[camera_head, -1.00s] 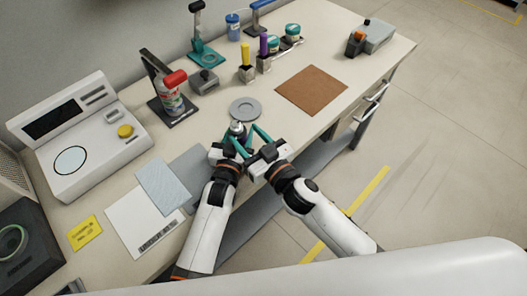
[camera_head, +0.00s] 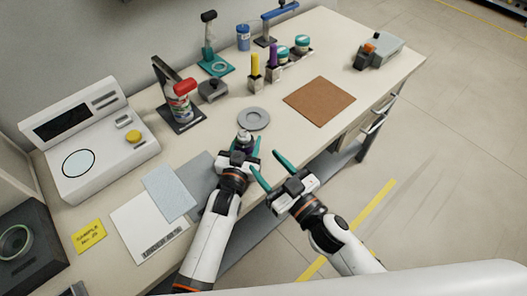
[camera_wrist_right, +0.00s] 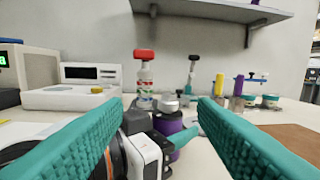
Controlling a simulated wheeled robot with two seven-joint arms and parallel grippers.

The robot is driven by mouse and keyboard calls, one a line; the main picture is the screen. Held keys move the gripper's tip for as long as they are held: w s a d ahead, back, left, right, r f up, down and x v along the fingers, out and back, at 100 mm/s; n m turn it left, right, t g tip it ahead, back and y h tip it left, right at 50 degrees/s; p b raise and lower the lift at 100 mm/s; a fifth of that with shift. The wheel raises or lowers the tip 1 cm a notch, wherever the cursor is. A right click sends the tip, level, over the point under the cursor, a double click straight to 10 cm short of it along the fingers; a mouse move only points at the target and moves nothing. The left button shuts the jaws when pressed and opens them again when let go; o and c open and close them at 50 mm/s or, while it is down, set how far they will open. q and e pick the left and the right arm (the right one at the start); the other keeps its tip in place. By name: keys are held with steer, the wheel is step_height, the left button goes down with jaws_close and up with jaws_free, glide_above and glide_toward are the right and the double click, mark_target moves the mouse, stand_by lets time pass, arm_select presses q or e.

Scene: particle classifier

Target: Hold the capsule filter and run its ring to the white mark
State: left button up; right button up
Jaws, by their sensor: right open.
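The capsule filter (camera_head: 244,141) is a small upright piece with a grey cap at the table's front edge. In the right wrist view the capsule filter (camera_wrist_right: 170,128) shows a grey top above a purple body. My left gripper (camera_head: 241,153) is shut on it, one teal finger against the purple part. My right gripper (camera_head: 265,162) is open and empty, to the right of the filter and apart from it. Its teal fingers frame the filter in the wrist view. I cannot make out the white mark or the ring's position.
A grey round disc (camera_head: 254,118) lies just behind the filter. A brown mat (camera_head: 319,101) is to the right. A bottle with a red top (camera_head: 180,103) and a white instrument (camera_head: 95,150) stand to the left. The table between filter and mat is clear.

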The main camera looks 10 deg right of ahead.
steer(key=s+a+r+n+g+y, duration=0.1)
steer(key=a+r+n+g+y, duration=0.4)
steer(key=a+n+g, duration=0.5)
steer(key=a+r+n+g+y, duration=0.5)
steer(key=a+r+n+g, duration=0.15)
steer(key=n, duration=0.65)
steer(key=n+h, duration=1.2)
steer(key=h, duration=0.8)
glide_toward(244, 133)
steer(key=shift+t, duration=0.35)
steer(key=f, duration=0.9)
steer(key=shift+s, duration=0.25)
steer(key=shift+c, duration=0.5)
